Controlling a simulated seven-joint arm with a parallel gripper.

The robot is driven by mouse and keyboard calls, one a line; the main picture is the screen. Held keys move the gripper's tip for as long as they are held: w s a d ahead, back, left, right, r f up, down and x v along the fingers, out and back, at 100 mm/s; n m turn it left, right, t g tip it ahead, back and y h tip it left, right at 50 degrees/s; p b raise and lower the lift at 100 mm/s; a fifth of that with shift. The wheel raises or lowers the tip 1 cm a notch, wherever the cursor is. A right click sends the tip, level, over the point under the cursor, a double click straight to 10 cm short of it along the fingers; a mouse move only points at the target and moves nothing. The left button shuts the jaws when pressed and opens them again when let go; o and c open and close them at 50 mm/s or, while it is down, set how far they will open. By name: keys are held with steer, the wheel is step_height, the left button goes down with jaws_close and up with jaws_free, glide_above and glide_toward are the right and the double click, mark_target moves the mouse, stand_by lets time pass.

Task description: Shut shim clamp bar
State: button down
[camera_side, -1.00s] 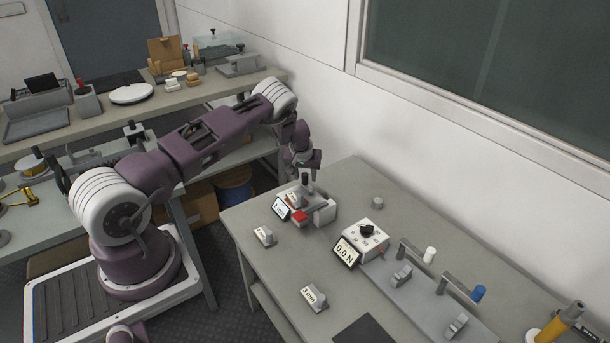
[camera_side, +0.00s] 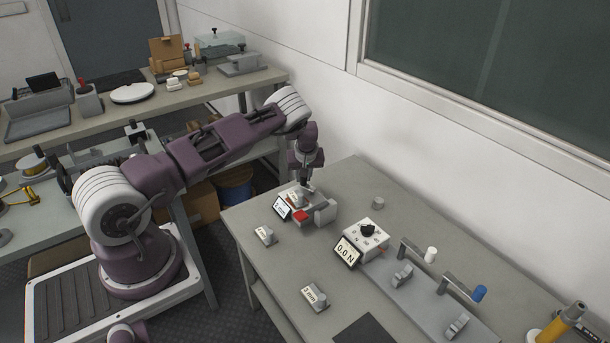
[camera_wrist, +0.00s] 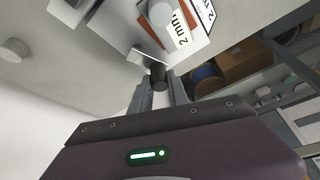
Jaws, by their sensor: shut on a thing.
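The shim station stands at the near left of the grey bench. It has a small display (camera_side: 282,208), a red part (camera_side: 301,216) and a pale grey block (camera_side: 325,211). A block labelled 2 mm (camera_wrist: 181,30) sits in it, with a pale round part over it. The clamp bar's dark knob (camera_wrist: 157,76) is between my fingertips in the wrist view. My gripper (camera_side: 306,188) is shut on this knob, low over the station; it also shows in the wrist view (camera_wrist: 159,84). Most of the bar is hidden, so I cannot tell its angle.
Two loose labelled blocks lie on the bench, one at the left (camera_side: 265,236) and one in front (camera_side: 314,297). A white dial box (camera_side: 366,236) with a 0.0 N display (camera_side: 347,251) stands to the right.

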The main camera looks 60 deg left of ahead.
steer(key=n, duration=0.1)
steer(key=s+n+g, duration=0.1)
steer(key=n, duration=0.1)
steer(key=d+n+g, duration=0.1)
steer(key=n, duration=0.1)
steer(key=shift+s+y, duration=0.2)
steer(key=shift+y, duration=0.1)
steer(key=shift+s+d+n+g+h, duration=0.15)
steer(key=shift+d+n+g, duration=0.15)
steer(key=shift+n, duration=0.75)
steer(key=shift+s+d+n+g+h, duration=0.15)
steer(key=shift+n+g, duration=0.3)
steer(key=shift+n, duration=0.55)
steer(key=shift+s+d+n+g+h, duration=0.15)
steer(key=shift+d+n+g, duration=0.2)
steer(key=shift+n, duration=0.7)
steer(key=c, duration=1.3)
jaws_free()
steer(key=shift+o, duration=0.2)
